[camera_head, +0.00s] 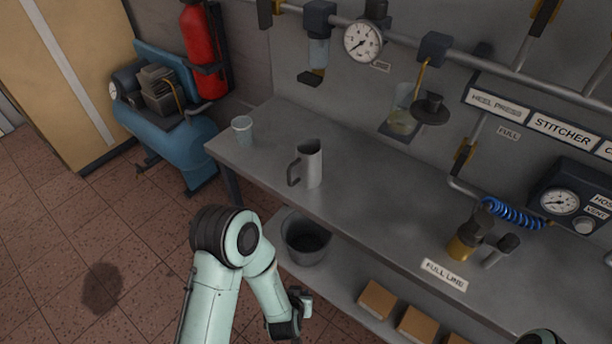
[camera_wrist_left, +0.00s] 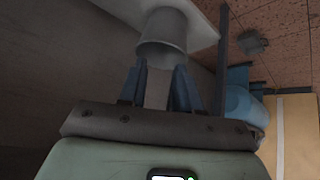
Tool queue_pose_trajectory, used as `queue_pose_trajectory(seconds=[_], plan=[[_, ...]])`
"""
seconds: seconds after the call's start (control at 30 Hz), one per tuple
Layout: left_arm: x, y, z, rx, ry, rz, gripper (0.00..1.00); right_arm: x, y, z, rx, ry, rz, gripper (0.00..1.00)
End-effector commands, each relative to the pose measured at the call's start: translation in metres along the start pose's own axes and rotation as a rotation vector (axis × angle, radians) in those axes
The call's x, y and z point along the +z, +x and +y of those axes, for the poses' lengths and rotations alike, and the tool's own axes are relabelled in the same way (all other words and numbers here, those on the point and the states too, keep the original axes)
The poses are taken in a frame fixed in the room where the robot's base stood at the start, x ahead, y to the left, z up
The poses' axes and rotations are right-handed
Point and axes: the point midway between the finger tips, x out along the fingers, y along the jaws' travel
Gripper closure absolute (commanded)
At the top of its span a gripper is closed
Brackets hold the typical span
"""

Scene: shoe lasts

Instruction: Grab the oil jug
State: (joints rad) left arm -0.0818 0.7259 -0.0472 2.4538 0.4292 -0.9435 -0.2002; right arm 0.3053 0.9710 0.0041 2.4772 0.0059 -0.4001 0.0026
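The oil jug appears to be the grey metal jug (camera_head: 312,165) standing upright on the workbench in the head view, its dark handle on the left side. My left gripper (camera_head: 301,304) is low in front of the bench, below the tabletop and apart from the jug. In the left wrist view its two fingers (camera_wrist_left: 160,82) stand apart with nothing held between them. A grey bucket (camera_wrist_left: 163,50) shows beyond the fingertips; I do not see the jug there. My right gripper is out of view.
The bucket (camera_head: 298,250) and several cardboard boxes (camera_head: 377,299) sit on the lower shelf. A small cup (camera_head: 242,130) stands left of the jug. A brown-capped bottle (camera_head: 463,245) is farther right. A blue compressor (camera_head: 182,150) stands on the floor at left.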

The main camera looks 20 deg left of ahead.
Motion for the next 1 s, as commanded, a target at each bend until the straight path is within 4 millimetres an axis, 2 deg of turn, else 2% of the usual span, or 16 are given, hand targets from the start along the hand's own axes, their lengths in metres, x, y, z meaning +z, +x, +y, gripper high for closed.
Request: queue_pose_trajectory(seconds=[0.03,0.07,0.1,0.2,0.3,0.43,0.5,0.57,0.8,1.0], plan=[[-0.051,-0.019,0.015,-0.021,0.015,0.171,0.67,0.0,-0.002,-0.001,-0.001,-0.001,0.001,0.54],[-0.079,-0.033,0.021,-0.045,0.017,0.268,0.67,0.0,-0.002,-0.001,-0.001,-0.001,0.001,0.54],[-0.113,-0.055,0.027,-0.08,0.015,0.395,0.67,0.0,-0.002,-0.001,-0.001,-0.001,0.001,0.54],[-0.176,-0.116,0.034,-0.181,-0.011,0.655,0.67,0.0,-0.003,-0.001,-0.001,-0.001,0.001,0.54],[-0.207,-0.167,0.034,-0.268,-0.045,0.813,0.67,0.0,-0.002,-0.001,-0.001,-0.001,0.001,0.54],[-0.224,-0.206,0.029,-0.345,-0.08,0.916,0.67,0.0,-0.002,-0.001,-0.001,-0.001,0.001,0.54],[-0.229,-0.214,0.027,-0.366,-0.088,0.938,0.67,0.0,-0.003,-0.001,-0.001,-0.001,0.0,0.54],[-0.234,-0.213,0.024,-0.375,-0.092,0.944,0.67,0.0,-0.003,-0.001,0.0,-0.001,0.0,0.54],[-0.269,-0.189,0.007,-0.377,-0.092,0.944,0.67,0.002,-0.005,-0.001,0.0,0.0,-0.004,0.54],[-0.288,-0.175,0.0,-0.373,-0.09,0.942,0.67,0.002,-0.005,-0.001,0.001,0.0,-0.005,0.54]])
